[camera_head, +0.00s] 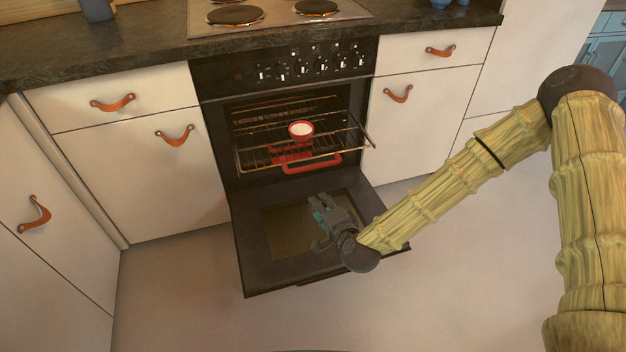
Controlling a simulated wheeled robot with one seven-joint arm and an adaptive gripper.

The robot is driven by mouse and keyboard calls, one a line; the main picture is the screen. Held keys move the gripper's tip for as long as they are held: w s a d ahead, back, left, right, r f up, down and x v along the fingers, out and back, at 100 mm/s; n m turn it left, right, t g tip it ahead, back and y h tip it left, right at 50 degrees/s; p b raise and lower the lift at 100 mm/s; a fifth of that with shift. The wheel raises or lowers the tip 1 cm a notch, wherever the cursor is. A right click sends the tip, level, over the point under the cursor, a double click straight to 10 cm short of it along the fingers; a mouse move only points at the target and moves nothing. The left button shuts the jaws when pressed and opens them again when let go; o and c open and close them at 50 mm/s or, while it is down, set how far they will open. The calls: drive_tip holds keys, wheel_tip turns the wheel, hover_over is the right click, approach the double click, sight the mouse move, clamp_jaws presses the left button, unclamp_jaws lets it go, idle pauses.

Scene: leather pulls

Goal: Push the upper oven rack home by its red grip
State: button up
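The upper oven rack (349,140) is a wire shelf that sticks out of the open oven at the front. Its red grip (312,166) is a bar along the middle of the rack's front edge. A small red dish with a white filling (301,130) stands on the rack. My gripper (322,222) is over the open oven door, in front of and below the red grip and apart from it. Its grey fingers with teal pads look spread and empty.
The oven door (252,268) hangs open below the rack. A second red object (284,153) shows through the wires; its level is unclear. White drawers and cupboards with leather pulls flank the oven. A dark worktop (150,43) with a hob is above. The floor in front is clear.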

sight(314, 168)
drive_tip(key=w+a+b, duration=0.1)
drive_tip(key=w, duration=0.4)
drive_tip(key=w+r+m+t+b, duration=0.1)
drive_tip(key=w, duration=0.4)
drive_tip(key=w+a+m+t, duration=0.1)
drive_tip(key=w, duration=0.4)
drive_tip(key=shift+a+r+h+b, duration=0.3)
drive_tip(key=shift+a+r+b, duration=0.05)
drive_tip(key=shift+r+b, duration=0.05)
drive_tip(key=shift+s, duration=0.1)
drive_tip(key=shift+c, duration=0.2)
clamp_jaws()
